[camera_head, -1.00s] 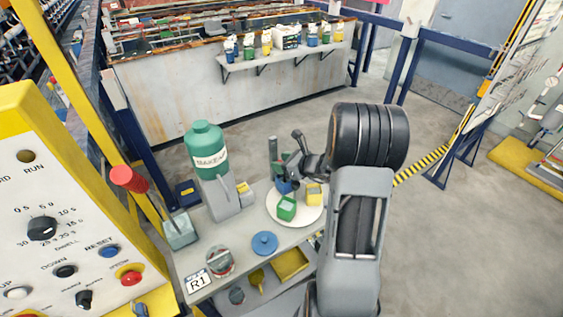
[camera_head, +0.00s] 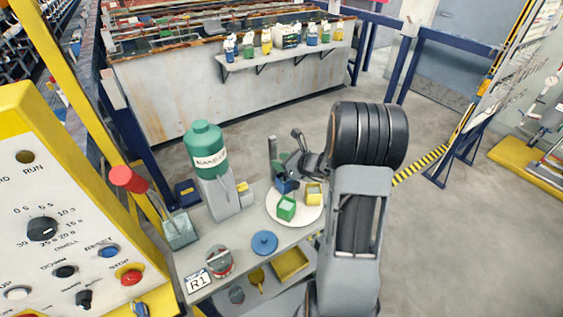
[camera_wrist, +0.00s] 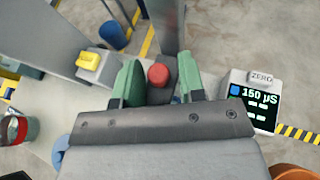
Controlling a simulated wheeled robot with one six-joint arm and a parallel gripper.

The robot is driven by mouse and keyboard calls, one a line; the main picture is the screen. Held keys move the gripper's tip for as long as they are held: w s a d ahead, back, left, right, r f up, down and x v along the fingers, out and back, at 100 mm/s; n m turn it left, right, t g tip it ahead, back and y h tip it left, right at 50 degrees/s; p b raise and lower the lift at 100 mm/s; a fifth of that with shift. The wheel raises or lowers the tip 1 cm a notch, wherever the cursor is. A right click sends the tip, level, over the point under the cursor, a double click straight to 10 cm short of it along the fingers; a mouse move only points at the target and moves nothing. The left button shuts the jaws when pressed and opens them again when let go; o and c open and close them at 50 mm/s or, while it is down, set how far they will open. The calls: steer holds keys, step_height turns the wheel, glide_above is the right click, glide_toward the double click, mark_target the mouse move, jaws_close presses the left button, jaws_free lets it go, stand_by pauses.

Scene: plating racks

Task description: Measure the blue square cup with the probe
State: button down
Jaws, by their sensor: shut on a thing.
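The blue square cup (camera_head: 284,187) stands at the back of a round white plate (camera_head: 306,217), partly hidden by my gripper (camera_head: 291,168), which is above it. My gripper also shows in the wrist view (camera_wrist: 159,80), its green fingers shut on the probe (camera_wrist: 158,76), of which a red round top and dark body show. The probe's tip is hidden, so I cannot tell whether it is inside the cup. In the wrist view, a meter (camera_wrist: 253,99) at the right shows a blue square and 150 µS.
A green cup (camera_head: 286,208) and a yellow cup (camera_head: 313,195) share the plate. A green bottle (camera_head: 205,150) on a grey stand is to the left. Clear floor lies right of the table.

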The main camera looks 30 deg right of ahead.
step_height(320, 180, up, 6)
steer(key=shift+a+f+p, duration=0.1)
steer(key=shift+a+p, duration=0.05)
steer(key=shift+p, duration=1.05)
steer(key=c, duration=1)
jaws_free()
steer(key=b+v, duration=0.1)
steer(key=v, duration=1.3)
steer(key=shift+f+b, duration=0.1)
steer(key=shift+b, duration=0.25)
